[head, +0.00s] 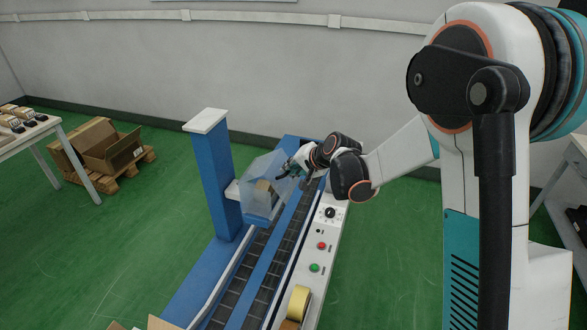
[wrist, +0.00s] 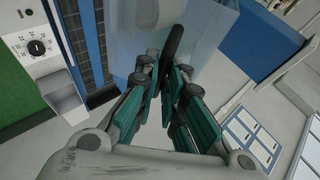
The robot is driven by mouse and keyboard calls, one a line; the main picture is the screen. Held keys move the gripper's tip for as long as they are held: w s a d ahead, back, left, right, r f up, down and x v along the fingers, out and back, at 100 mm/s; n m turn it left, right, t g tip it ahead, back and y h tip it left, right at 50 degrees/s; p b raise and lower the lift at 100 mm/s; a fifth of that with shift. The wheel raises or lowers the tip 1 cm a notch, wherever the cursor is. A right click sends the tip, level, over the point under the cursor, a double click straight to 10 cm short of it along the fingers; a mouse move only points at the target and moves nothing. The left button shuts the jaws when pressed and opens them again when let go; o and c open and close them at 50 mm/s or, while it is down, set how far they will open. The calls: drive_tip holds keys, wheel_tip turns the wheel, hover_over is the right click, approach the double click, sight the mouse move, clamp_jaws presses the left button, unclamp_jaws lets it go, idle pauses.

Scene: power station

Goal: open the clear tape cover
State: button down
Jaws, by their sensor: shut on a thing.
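The clear tape cover (head: 262,172) is a bluish see-through box on the blue post of the taping machine, above the conveyor. A tan tape roll (head: 262,190) shows dimly inside it. My gripper (head: 284,172) is at the cover's right side. In the wrist view my gripper (wrist: 168,75) has its teal fingers closed around a dark bar-shaped handle (wrist: 174,50), in front of the clear cover (wrist: 205,45). How far the cover is tilted is hard to tell.
A control panel (head: 323,238) with a knob and red and green buttons runs along the conveyor's right side. A yellow tape roll (head: 299,302) sits at its near end. An open cardboard box (head: 110,150) lies on a pallet at left, beside a white table (head: 40,130).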

drive_tip(key=w+a+r+g+h+p, duration=0.1)
drive_tip(key=a+r+h+p, duration=0.1)
drive_tip(key=r, duration=0.1)
drive_tip(key=a+r+n+g+h+p, duration=0.1)
drive_tip(key=a+r+h+p, duration=0.1)
drive_tip(key=r, duration=0.1)
drive_tip(key=w+a+r+g+h+p, duration=0.1)
drive_tip(key=a+r+h+p, duration=0.1)
drive_tip(key=shift+w+a+r+n, duration=0.25)
drive_tip(key=shift+w+r+n, duration=0.05)
drive_tip(key=shift+r, duration=0.1)
drive_tip(key=w+a+r+g+h+p, duration=0.1)
drive_tip(key=w+a+h, duration=0.1)
drive_tip(key=a, duration=0.4)
drive_tip(key=w+a+r+h+p, duration=0.1)
drive_tip(key=w+a+h+p, duration=0.1)
drive_tip(key=a, duration=0.4)
drive_tip(key=shift+w+n+g, duration=0.4)
drive_tip(key=shift+w, duration=0.05)
drive_tip(key=c, duration=1.7)
unclamp_jaws()
